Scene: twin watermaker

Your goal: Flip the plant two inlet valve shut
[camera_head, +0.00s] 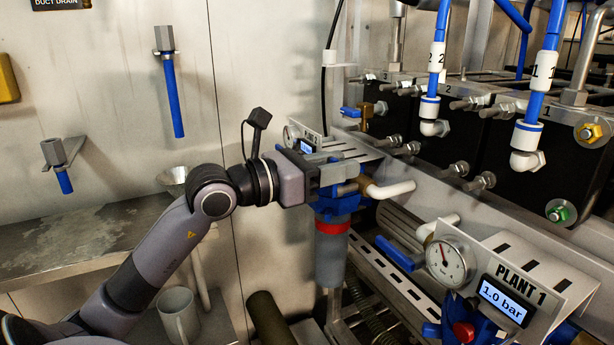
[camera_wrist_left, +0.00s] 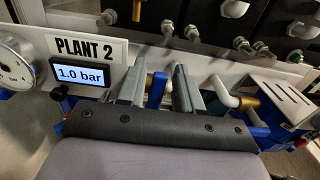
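The plant two unit shows in the left wrist view with its "PLANT 2" label (camera_wrist_left: 92,49), a round gauge and a display (camera_wrist_left: 80,75) reading 1.0 bar. In the head view its panel (camera_head: 345,147) is partly behind my left gripper (camera_head: 338,170). In the left wrist view my left gripper (camera_wrist_left: 156,82) is open. A blue valve lever (camera_wrist_left: 157,89) stands upright between its fingers, with gaps visible on both sides. A white pipe elbow (camera_wrist_left: 222,93) is right of the fingers. The gripper hides this lever in the head view. My right gripper is not in view.
The plant one unit (camera_head: 505,275) is at the lower right of the head view, with a blue lever (camera_head: 398,253) and a 1.0 bar display. Black blocks (camera_head: 520,150) with fittings and blue hoses stand behind. A steel shelf (camera_head: 60,235) and a mug (camera_head: 178,314) are at left.

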